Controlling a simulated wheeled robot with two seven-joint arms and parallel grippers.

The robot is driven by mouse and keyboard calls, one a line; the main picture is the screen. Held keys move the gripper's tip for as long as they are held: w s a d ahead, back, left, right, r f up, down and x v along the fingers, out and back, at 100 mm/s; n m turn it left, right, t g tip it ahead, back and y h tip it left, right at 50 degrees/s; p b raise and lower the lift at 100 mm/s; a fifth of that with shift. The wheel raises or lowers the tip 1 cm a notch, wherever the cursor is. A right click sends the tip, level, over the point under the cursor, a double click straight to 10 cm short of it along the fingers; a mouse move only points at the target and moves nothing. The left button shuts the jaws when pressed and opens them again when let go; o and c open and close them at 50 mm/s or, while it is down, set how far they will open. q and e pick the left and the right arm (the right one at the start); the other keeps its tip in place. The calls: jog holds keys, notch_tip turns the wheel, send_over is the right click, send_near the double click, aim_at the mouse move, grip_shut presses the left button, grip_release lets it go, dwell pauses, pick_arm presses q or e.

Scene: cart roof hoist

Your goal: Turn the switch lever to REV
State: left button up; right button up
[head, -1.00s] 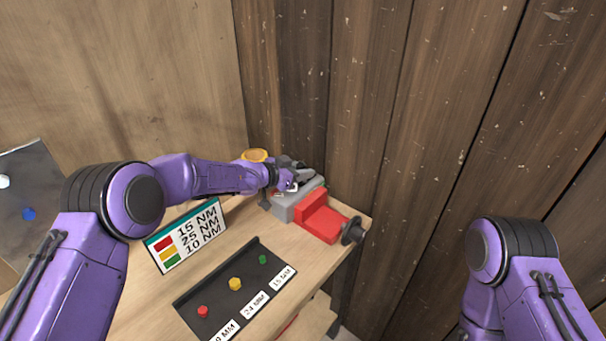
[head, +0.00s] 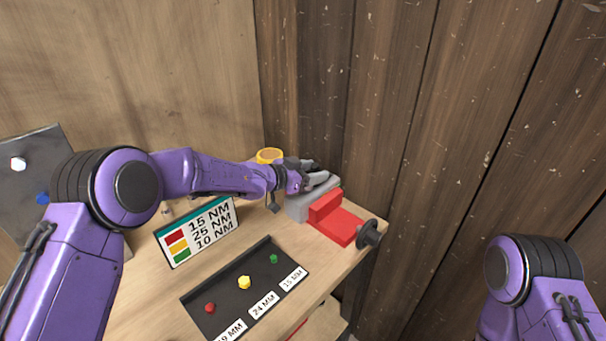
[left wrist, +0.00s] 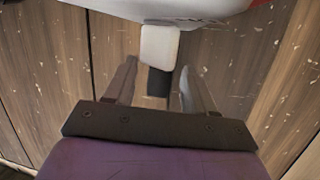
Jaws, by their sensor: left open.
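My left gripper (head: 314,172) is at the back right of the bench, just above a grey block (head: 312,203). In the left wrist view, the left gripper (left wrist: 157,78) has its two dark fingers apart. A small pale block (left wrist: 159,46) lies just beyond the fingertips, roughly between them, and a black piece (left wrist: 157,83) shows in the gap. A larger pale grey body (left wrist: 150,8) fills the top of that view. I cannot tell whether the pale block is the switch lever. No REV marking is readable. My right gripper is out of view.
A red block (head: 336,220) with a black handwheel (head: 369,234) adjoins the grey block at the bench's right edge. A yellow round part (head: 270,156) stands behind my wrist. A torque sign (head: 196,232) and a dark tray (head: 222,317) with coloured pieces stand in front. Plank walls are close behind.

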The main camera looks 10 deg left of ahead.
pick_arm(q)
jog(key=b+v, duration=0.1)
jog(key=v, duration=0.8)
jog(key=shift+b, duration=0.4)
